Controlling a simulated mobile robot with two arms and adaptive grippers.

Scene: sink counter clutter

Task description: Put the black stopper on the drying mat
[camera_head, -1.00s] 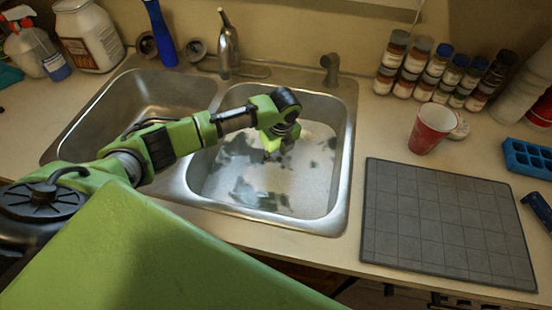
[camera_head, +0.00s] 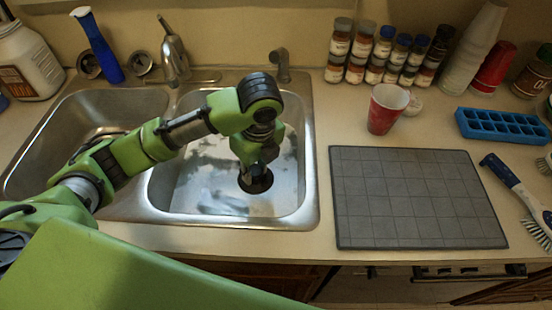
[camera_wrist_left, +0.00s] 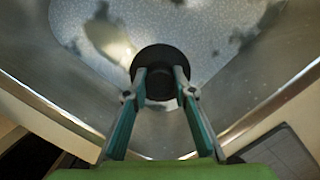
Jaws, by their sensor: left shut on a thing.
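The black stopper (camera_head: 256,183) is a round dark disc in the right sink basin, under my left gripper (camera_head: 257,164). In the left wrist view the stopper (camera_wrist_left: 160,55) sits between the two fingertips of my left gripper (camera_wrist_left: 160,80), which is shut on its middle part. I cannot tell whether the stopper touches the basin floor. The drying mat (camera_head: 415,200) is a flat grey gridded rectangle on the counter right of the sink, bare on top. My right gripper is not in view.
The sink rim (camera_head: 312,165) lies between the stopper and the mat. A red cup (camera_head: 386,109), several spice jars (camera_head: 380,55) and a blue ice tray (camera_head: 502,125) stand behind the mat. A blue brush (camera_head: 515,190) lies to its right.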

